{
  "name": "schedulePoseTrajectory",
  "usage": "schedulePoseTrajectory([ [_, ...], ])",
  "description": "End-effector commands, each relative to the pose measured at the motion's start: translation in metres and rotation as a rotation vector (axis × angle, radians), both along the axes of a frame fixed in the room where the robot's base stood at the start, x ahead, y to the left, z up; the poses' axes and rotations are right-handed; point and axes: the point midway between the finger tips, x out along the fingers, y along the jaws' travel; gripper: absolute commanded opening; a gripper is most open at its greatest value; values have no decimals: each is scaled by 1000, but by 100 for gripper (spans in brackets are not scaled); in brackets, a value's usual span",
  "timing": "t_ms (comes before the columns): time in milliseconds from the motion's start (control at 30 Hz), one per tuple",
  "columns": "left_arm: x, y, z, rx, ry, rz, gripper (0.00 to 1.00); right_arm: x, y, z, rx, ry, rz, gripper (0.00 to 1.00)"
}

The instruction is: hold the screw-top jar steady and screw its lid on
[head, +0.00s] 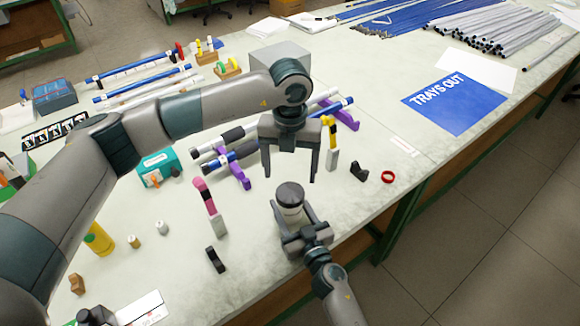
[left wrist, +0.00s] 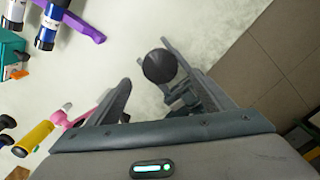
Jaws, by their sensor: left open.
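The screw-top jar (head: 289,209) stands upright near the table's front edge, a pale body with the dark round lid (head: 290,191) on top. I cannot tell how tightly the lid sits. My right gripper (head: 290,206) comes from the front edge, with its fingers on either side of the jar body, shut on it. My left gripper (head: 291,180) points down, open and empty, above and behind the jar. In the left wrist view the lid (left wrist: 159,66) shows from above, close to the right-hand finger, hiding most of the jar.
Purple stands (head: 239,171) with rods lie behind and left. A pink-and-grey tool (head: 208,204) and a black clip (head: 215,260) lie left of the jar. A black holder (head: 359,171) and a red ring (head: 388,177) lie to the right. A blue mat (head: 453,105) lies farther right.

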Motion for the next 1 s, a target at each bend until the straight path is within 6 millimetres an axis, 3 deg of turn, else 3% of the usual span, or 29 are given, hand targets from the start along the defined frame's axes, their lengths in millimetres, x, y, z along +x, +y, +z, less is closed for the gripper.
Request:
schedulePoseTrajectory([
  [600, 0, 0, -68, 0, 2, 0, 75, 0, 0, 0, 0, 0, 0, 0],
  [1000, 0, 0, -74, 0, 0, -1, 75, 0, 0, 0, 0, 0, 0, 0],
])
